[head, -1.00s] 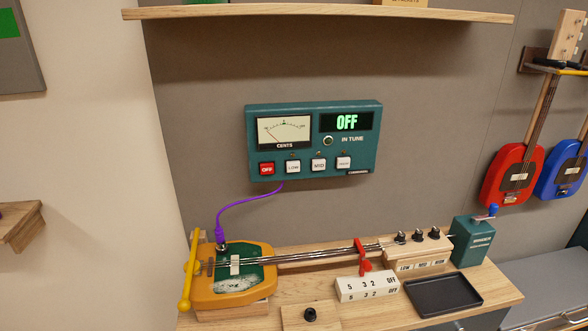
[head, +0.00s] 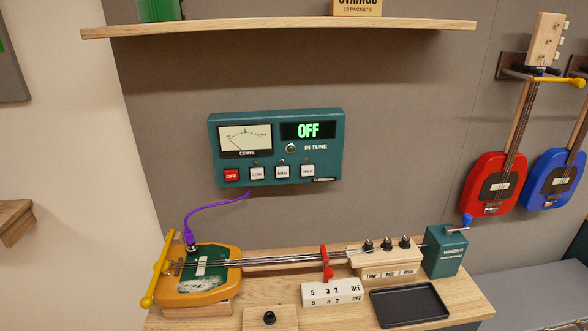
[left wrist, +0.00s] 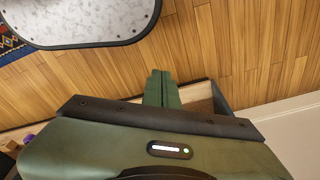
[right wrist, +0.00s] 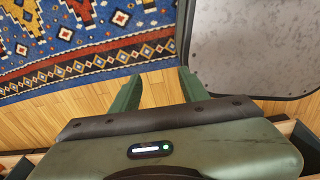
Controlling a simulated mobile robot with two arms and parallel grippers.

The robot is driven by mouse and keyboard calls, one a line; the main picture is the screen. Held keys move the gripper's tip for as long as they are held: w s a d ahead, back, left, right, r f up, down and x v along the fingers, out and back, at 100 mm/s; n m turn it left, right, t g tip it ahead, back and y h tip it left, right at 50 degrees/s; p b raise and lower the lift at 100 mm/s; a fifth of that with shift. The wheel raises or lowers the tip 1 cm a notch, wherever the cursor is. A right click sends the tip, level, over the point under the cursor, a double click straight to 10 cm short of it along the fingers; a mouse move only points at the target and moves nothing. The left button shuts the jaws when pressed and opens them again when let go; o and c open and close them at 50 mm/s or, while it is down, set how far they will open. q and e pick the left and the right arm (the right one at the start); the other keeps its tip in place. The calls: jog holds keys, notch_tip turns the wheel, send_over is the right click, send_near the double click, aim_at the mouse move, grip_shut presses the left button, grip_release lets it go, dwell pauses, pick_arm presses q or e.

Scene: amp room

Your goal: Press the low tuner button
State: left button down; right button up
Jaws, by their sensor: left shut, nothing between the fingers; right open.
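The teal tuner box (head: 275,150) is fixed to the grey wall, with a needle meter (head: 245,139) and a display (head: 308,130) reading OFF. Along its lower edge are a red OFF button (head: 232,175), a white LOW button (head: 257,173), a white MID button (head: 282,172) and another white button (head: 307,170) at the right. Neither gripper shows in the head view. In the left wrist view my left gripper (left wrist: 162,75) is shut and empty above a wooden floor. In the right wrist view my right gripper (right wrist: 158,85) is open and empty above the floor and rug.
A wooden bench (head: 220,318) below the tuner carries a yellow-green stringed instrument (head: 200,285), a black tray (head: 410,305) and a teal winder box (head: 445,252). A purple cable (head: 212,205) runs up to the tuner. A shelf (head: 280,28) hangs above. Red and blue guitars hang at right.

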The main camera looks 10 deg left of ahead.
pick_arm(q)
jog(key=w+d+r+t+p, duration=0.15)
jog(key=w+r, duration=0.35)
jog(key=r, duration=0.5)
jog(key=w+d+r+h+p, duration=0.15)
jog(key=w+r, duration=0.25)
jog(key=r, duration=0.7)
jog(key=w+r+t+y+p, duration=0.15)
jog(key=w+r, duration=0.35)
jog(key=r, duration=0.5)
jog(key=w+d+r+n+t+h+p, duration=0.15)
jog(key=w+d+r+t+h, duration=0.3)
jog(key=w+r, duration=0.45)
jog(key=w+d+r+n+t+h+p, duration=0.1)
jog(key=w+d+r+n+t+h, duration=0.3)
jog(key=w+r, duration=0.6)
jog(key=w+a+r+n+t, duration=0.6)
jog(key=w+a+r+t, duration=0.2)
jog(key=w+r, duration=0.3)
notch_tip(320, 180, up, 3)
jog(key=shift+w+a+r+h, duration=0.1)
jog(key=shift+w+a+h, duration=0.05)
jog(key=shift+a+h, duration=0.25)
pick_arm(e)
notch_tip(320, 180, up, 8)
jog(key=a, duration=0.2)
pick_arm(q)
jog(key=shift+n, duration=0.25)
pick_arm(e)
jog(key=shift+f, duration=0.15)
